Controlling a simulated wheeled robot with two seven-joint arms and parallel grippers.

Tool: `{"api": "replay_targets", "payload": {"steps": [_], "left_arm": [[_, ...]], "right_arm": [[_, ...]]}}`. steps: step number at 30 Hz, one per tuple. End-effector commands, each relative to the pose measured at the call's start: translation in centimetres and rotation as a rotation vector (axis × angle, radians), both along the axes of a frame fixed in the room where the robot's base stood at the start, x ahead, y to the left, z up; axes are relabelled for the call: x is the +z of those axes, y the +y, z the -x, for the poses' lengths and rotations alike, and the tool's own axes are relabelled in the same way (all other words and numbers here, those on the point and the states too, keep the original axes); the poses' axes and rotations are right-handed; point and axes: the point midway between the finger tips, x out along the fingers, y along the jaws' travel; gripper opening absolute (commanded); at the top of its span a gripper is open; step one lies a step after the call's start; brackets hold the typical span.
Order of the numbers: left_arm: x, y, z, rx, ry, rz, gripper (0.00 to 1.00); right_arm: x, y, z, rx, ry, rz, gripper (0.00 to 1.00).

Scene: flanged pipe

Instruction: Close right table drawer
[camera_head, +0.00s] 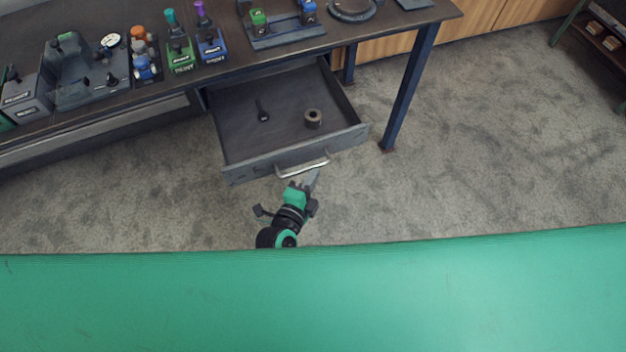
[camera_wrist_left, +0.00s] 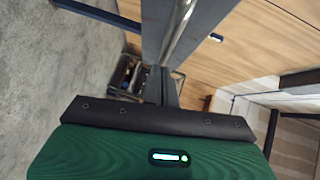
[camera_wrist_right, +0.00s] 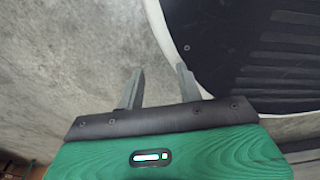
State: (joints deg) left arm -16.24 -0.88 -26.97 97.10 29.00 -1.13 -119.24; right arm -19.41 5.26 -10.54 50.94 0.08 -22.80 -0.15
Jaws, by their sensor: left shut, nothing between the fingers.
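The right table drawer (camera_head: 290,110) is pulled out from under the dark workbench, its inside in view. Its front panel carries a silver bar handle (camera_head: 303,168), which also shows in the left wrist view (camera_wrist_left: 178,32). My left gripper (camera_head: 312,178) is shut and empty, with its fingertips just in front of the drawer front, close to the handle. I cannot tell if they touch. My right gripper (camera_wrist_right: 158,88) is open and empty in the right wrist view, away from the drawer; it is not visible in the head view.
The workbench (camera_head: 300,52) holds several tool holders. A blue table leg (camera_head: 408,90) stands right of the drawer. Grey carpet (camera_head: 480,150) is clear to the right.

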Motion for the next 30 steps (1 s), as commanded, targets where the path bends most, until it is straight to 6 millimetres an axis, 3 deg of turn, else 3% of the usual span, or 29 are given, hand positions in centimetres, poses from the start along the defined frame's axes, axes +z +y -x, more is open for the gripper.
{"api": "replay_targets", "payload": {"steps": [8,14,25,30], "left_arm": [[0.0,0.1,-0.3,0.0,0.0,0.0,0.0],[0.1,0.8,-2.5,-0.001,-0.003,-0.003,0.0],[-0.1,3.7,-11.3,-0.001,-0.005,-0.005,0.0],[-0.2,5.0,-15.1,0.0,-0.005,-0.003,0.0]], "right_arm": [[0.0,0.2,0.1,-0.001,0.002,-0.003,0.36],[0.1,0.4,0.1,-0.001,-0.001,-0.005,0.36],[-0.6,0.4,-0.1,-0.002,0.006,-0.003,0.36],[-0.6,0.6,-1.4,-0.002,-0.006,-0.005,0.36]]}}
